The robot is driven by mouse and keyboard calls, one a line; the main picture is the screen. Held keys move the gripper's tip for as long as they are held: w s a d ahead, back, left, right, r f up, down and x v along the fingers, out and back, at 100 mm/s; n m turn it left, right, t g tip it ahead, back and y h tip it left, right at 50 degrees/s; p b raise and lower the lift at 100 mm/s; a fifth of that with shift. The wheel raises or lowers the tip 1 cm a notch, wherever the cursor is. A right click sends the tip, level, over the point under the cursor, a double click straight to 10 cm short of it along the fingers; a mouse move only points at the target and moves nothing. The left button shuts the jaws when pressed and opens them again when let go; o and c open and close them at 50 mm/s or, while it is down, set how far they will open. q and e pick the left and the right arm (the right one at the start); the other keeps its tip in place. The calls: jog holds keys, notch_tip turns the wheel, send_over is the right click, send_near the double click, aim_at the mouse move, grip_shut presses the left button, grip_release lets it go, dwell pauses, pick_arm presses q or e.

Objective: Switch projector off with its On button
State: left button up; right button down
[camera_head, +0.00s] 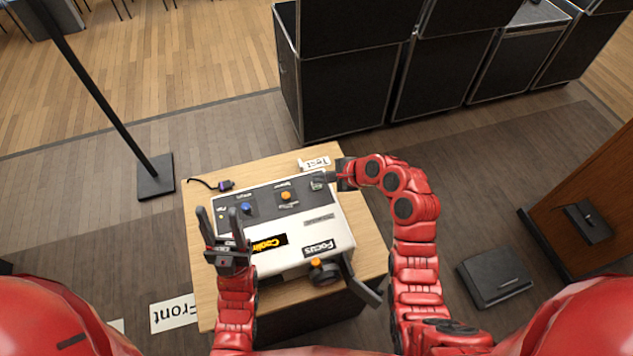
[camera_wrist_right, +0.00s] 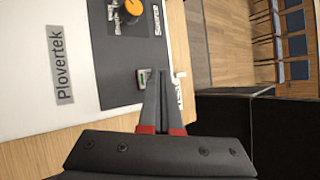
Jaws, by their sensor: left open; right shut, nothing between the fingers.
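The projector (camera_head: 297,243) is a white box with a dark grey control panel on a wooden table. A small rocker-like button (camera_head: 316,185) with a green part sits at the panel's right end; it also shows in the right wrist view (camera_wrist_right: 144,78). Its label is not readable, and I cannot tell whether it is pressed. My right gripper (camera_head: 325,178) is shut and empty, its fingertips (camera_wrist_right: 161,74) right beside this button; I cannot tell whether they touch it. My left gripper (camera_head: 220,214) is open and empty over the projector's left part.
A focus knob (camera_head: 325,271) is at the near side. Black cases (camera_head: 345,95) stand behind.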

aim_at(321, 186)
notch_tip(321, 186, up, 6)
jog(key=p, duration=0.5)
jog(key=shift+p, duration=0.3)
dwell(0.3)
